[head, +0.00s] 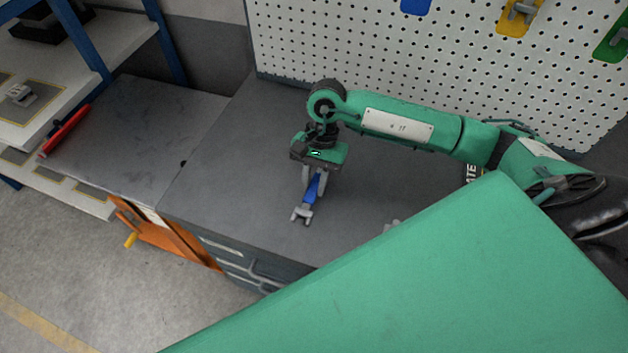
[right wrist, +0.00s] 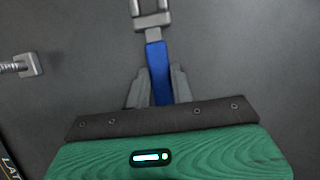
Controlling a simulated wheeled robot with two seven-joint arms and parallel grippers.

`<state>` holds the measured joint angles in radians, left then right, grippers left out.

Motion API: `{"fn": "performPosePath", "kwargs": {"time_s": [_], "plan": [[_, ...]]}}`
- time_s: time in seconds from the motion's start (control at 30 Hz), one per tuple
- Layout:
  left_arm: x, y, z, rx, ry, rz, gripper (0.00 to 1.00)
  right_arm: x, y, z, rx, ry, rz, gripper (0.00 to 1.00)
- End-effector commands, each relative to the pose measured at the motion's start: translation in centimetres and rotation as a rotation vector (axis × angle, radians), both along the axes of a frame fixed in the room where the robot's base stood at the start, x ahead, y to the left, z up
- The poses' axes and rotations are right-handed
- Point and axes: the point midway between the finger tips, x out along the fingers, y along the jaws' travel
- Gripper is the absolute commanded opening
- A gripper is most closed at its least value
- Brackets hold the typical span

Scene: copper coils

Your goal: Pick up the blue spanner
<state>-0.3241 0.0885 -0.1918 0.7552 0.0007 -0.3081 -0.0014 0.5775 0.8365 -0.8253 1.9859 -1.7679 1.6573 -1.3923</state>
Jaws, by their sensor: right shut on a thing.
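The blue spanner (head: 313,189) has a blue handle and a grey open jaw end. In the head view it is at the right gripper over the dark worktop, with its jaw end pointing toward the front edge. My right gripper (head: 312,182) points down and is shut on the blue handle. In the right wrist view the spanner (right wrist: 158,70) runs up from between the fingers of the gripper (right wrist: 158,78), its grey end at the top. Its other end is hidden by the gripper. I cannot tell whether the spanner touches the worktop. My left gripper is not in view.
The dark worktop (head: 215,130) is mostly clear. A red tool (head: 66,130) lies at its left end. A pegboard (head: 400,50) with coloured holders stands behind. A grey metal part (right wrist: 28,65) lies left of the spanner in the right wrist view. Shelving (head: 95,45) stands at the left.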

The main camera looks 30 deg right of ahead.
Motion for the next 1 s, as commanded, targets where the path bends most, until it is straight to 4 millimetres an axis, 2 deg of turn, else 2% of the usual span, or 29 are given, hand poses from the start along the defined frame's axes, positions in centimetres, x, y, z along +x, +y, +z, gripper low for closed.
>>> {"fn": "performPosePath", "kwargs": {"time_s": [0.17, 0.43, 0.7, 1.0], "plan": [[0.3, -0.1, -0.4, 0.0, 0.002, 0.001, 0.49, 0.1, 0.0, 2.6, 0.0, -0.006, 0.001, 0.0], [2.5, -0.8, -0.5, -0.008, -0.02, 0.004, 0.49, 0.1, 0.0, 9.5, 0.002, -0.008, 0.001, 0.0], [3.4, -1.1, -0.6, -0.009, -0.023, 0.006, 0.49, 0.1, 0.0, 15.6, 0.001, -0.006, 0.0, 0.0], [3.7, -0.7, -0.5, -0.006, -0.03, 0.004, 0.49, 0.1, 0.0, 19.3, 0.001, -0.003, 0.0, 0.0]]}}
